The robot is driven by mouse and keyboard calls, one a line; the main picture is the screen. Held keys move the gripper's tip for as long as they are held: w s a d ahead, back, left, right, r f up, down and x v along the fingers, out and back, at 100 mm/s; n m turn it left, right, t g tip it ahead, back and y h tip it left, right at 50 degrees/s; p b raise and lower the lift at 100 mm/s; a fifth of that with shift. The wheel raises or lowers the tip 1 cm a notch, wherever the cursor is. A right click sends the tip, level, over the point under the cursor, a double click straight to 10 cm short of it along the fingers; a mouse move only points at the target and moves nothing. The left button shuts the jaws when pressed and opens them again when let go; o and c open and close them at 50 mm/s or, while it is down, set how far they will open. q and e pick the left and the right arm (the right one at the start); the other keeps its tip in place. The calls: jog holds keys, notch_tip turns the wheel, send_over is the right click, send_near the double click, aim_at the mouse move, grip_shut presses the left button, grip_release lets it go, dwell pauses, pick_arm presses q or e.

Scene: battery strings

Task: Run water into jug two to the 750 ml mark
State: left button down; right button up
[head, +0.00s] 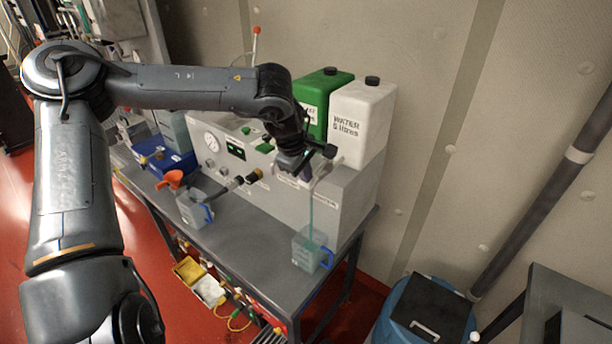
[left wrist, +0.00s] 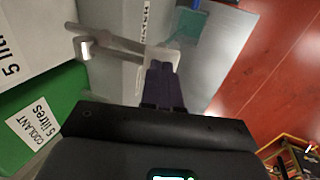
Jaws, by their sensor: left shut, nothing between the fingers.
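A clear jug with a blue handle (head: 309,252) stands upright at the bench's right end, under the water tap (head: 322,168). A thin pale-green stream (head: 311,210) runs from the spout into it. The jug looks tinted inside, but its number, marks and water level are too small to read. My left gripper (head: 306,178) is shut and empty, its fingertips at the tap. In the left wrist view, the shut fingers (left wrist: 162,84) meet the tap's pale block (left wrist: 161,60), and part of the jug (left wrist: 187,25) shows beyond. Whether they touch the tap is unclear. My right gripper is out of view.
A white water tank (head: 360,125) and a green coolant tank (head: 318,95) stand on the grey cabinet. Another blue-handled jug (head: 194,208), an orange funnel (head: 171,179) and a blue bin (head: 165,160) are further left. A blue drum (head: 405,325) stands lower right.

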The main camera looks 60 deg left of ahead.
pick_arm(q)
jog(key=shift+f, duration=0.3)
jog(key=shift+s+f, duration=0.1)
jog(key=shift+f, duration=0.05)
jog(key=shift+f, duration=0.15)
dwell(2.2)
dwell(0.8)
dwell(0.8)
jog(key=shift+r+p, duration=0.35)
jog(key=shift+r, duration=0.05)
jog(key=v, duration=1.4)
jog(key=shift+s+d+p, duration=0.2)
jog(key=shift+p, duration=0.25)
